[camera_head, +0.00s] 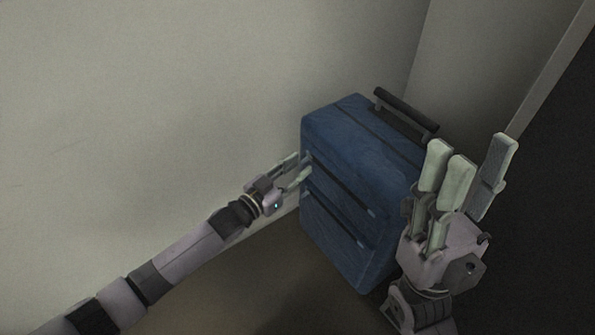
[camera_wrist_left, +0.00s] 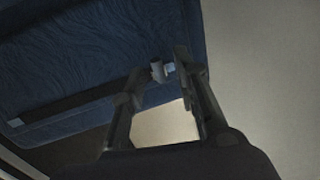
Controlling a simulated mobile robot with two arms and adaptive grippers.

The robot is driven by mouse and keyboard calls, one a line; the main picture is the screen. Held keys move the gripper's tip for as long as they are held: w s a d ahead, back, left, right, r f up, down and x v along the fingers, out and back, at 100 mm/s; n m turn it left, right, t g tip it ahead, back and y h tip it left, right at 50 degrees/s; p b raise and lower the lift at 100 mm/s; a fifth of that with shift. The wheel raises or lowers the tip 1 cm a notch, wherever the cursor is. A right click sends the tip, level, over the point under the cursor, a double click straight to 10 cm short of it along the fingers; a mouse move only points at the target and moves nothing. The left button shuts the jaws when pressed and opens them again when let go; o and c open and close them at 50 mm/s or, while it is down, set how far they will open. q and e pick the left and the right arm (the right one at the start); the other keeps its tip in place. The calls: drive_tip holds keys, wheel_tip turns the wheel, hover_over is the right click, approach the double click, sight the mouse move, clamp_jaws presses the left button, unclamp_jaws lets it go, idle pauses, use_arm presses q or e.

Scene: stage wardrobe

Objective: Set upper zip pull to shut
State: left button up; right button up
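A blue suitcase (camera_head: 345,140) stands upright by the wall, with two dark zip tracks across its front. My left gripper (camera_head: 304,165) is at the left end of the upper zip track (camera_head: 342,187). In the left wrist view, the upper zip pull (camera_wrist_left: 169,67) is a small pale piece between the fingertips of my left gripper (camera_wrist_left: 170,69). The fingers converge closely on it and appear shut on it. In the head view, the fingers partly hide this end. My right gripper (camera_head: 468,165) is open and empty, in front of the suitcase's right side.
A small pale tab (camera_head: 372,213) shows at the upper track's right end, and another (camera_head: 360,243) on the lower track. A dark carry handle (camera_head: 405,110) stands on top. The pale wall (camera_head: 180,100) is close behind; floor (camera_head: 265,275) in front is clear.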

use_arm(q)
drive_tip(key=shift+w+d, duration=0.2)
drive_tip(key=shift+c, duration=0.5)
clamp_jaws()
idle(0.3)
